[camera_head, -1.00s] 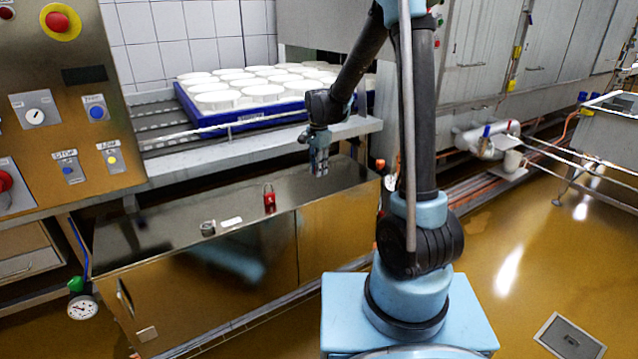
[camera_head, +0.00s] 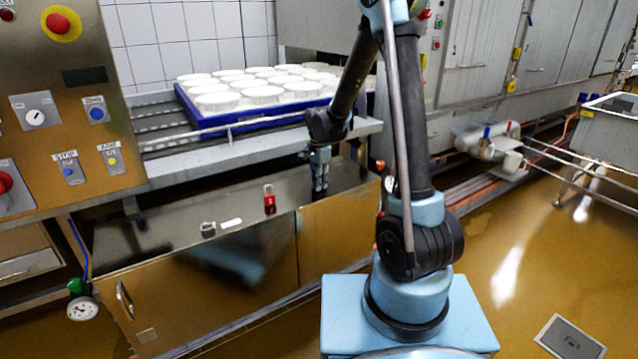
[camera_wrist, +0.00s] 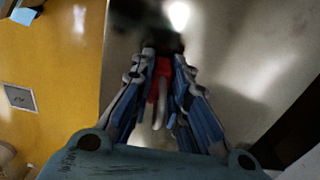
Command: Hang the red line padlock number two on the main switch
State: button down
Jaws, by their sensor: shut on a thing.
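My gripper (camera_head: 320,190) is low over the steel cabinet top, right of a red padlock (camera_head: 269,200) that stands there with its shackle up. In the wrist view my gripper (camera_wrist: 162,70) is shut on a red padlock (camera_wrist: 152,82), whose grey shackle shows between the fingers. The fingers hide most of its body, and no number is readable. A red rotary knob (camera_head: 5,183), possibly the main switch, sits at the left picture edge on the control panel, partly cut off. No padlock shows on its visible part.
A grey item (camera_head: 208,229) and a white tag (camera_head: 231,222) lie on the cabinet top (camera_head: 165,225). The control panel (camera_head: 75,130) stands at the left, with an emergency stop (camera_head: 57,22). A blue tray (camera_head: 215,122) of white moulds is on the shelf behind.

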jog(key=c, duration=1.5)
grip_release()
jog(key=shift+c, duration=0.2)
notch_tip(320, 180, up, 17)
jog(key=s+d+r+n, duration=0.2)
jog(key=s+d+n, duration=0.1)
jog(key=s+d, duration=0.55)
jog(key=s+d+f+n, duration=0.2)
jog(key=s+d+f, duration=0.1)
jog(key=s, duration=0.4)
jog(key=s+d+f+n+t, duration=0.1)
jog(key=s+d+f+n, duration=0.2)
jog(key=s+d, duration=0.3)
jog(key=s+d+f+n+t, duration=0.1)
jog(key=s+d+f, duration=0.3)
jog(key=s, duration=0.6)
jog(key=shift+d+n, duration=0.2)
jog(key=shift+n, duration=0.7)
